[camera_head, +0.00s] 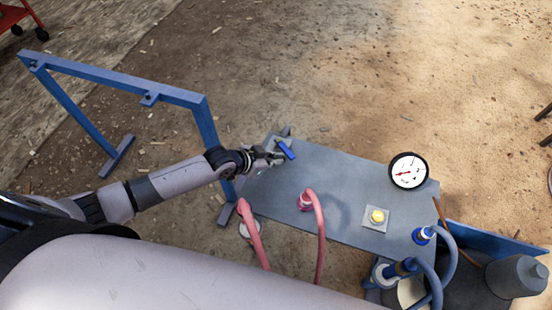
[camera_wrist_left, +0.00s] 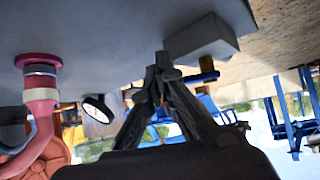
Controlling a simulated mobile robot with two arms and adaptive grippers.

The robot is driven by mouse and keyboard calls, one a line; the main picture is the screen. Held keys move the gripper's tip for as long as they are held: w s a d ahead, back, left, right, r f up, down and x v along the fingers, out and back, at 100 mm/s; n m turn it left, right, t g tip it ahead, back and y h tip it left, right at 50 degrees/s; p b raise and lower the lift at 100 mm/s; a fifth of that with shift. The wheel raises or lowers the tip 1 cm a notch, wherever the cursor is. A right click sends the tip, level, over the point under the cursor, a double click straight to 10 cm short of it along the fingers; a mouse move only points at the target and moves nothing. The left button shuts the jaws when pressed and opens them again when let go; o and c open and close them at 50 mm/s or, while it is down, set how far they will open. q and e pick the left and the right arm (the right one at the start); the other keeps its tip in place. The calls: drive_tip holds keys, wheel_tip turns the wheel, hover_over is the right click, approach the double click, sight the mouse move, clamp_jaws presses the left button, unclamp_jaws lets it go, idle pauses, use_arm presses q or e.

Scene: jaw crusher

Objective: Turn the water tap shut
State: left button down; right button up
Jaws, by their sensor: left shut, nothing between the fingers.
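The water tap's blue handle (camera_head: 286,149) is at the far left corner of the grey panel (camera_head: 340,190) in the head view. My left gripper (camera_head: 276,158) is shut and empty, close beside the handle on its left. In the left wrist view my gripper's fingertips (camera_wrist_left: 163,65) meet, and a blue bar (camera_wrist_left: 203,77), which looks like the handle, shows just to their right, below a grey block (camera_wrist_left: 203,40). I cannot tell whether the fingers touch the handle. My right gripper is not in view.
A pink hose (camera_head: 319,235) rises from the panel near my left arm. A round gauge (camera_head: 408,171) and a yellow button (camera_head: 377,216) sit farther right. A blue frame (camera_head: 120,80) stands behind my left arm. Blue-grey hoses (camera_head: 447,260) are at the lower right.

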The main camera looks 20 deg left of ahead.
sight(291, 157)
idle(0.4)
use_arm(q)
drive_tip(key=shift+w+d+r+n+t+y+p, duration=0.1)
drive_tip(key=shift+d+n+t+y+p, duration=0.3)
drive_tip(key=shift+p, duration=0.75)
drive_tip(key=shift+w+d+r+n+t+y+p, duration=0.1)
drive_tip(key=shift+d+n+y+p, duration=0.25)
drive_tip(key=shift+n+p, duration=0.55)
drive_tip(key=shift+w+d+n+y+p, duration=0.15)
drive_tip(key=shift+d+n+y+p, duration=0.3)
drive_tip(key=shift+p, duration=0.45)
drive_tip(key=shift+w+d+n+t+y+p, duration=0.25)
drive_tip(key=shift+d+n+t+y+p, duration=0.1)
drive_tip(key=shift+n+y, duration=0.2)
drive_tip(key=shift+w+d+f, duration=0.2)
drive_tip(key=shift+w+d, duration=0.15)
drive_tip(key=shift+w, duration=0.1)
drive_tip(key=shift+w+d, duration=0.15)
drive_tip(key=shift+d, duration=0.05)
drive_tip(key=shift+a, duration=0.15)
